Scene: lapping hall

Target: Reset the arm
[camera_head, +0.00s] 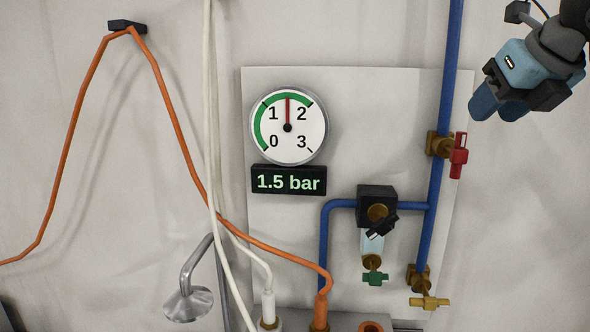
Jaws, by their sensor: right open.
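My right gripper (497,103) is at the upper right of the head view, with its blue-grey fingers pointing down and to the left. It is open and I see nothing between the fingers. It hangs to the right of the blue pipe and above the red valve handle (459,155), apart from both. The arm behind it is mostly cut off by the picture's edge. My left gripper is not in the picture.
A round gauge (305,128) reads about 1.5, above a "1.5 bar" display (289,181). A blue pipe (437,200) carries valves, including a yellow handle (430,303). An orange hose (177,117) and white hoses (209,120) hang left. The wall right of the pipe is bare.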

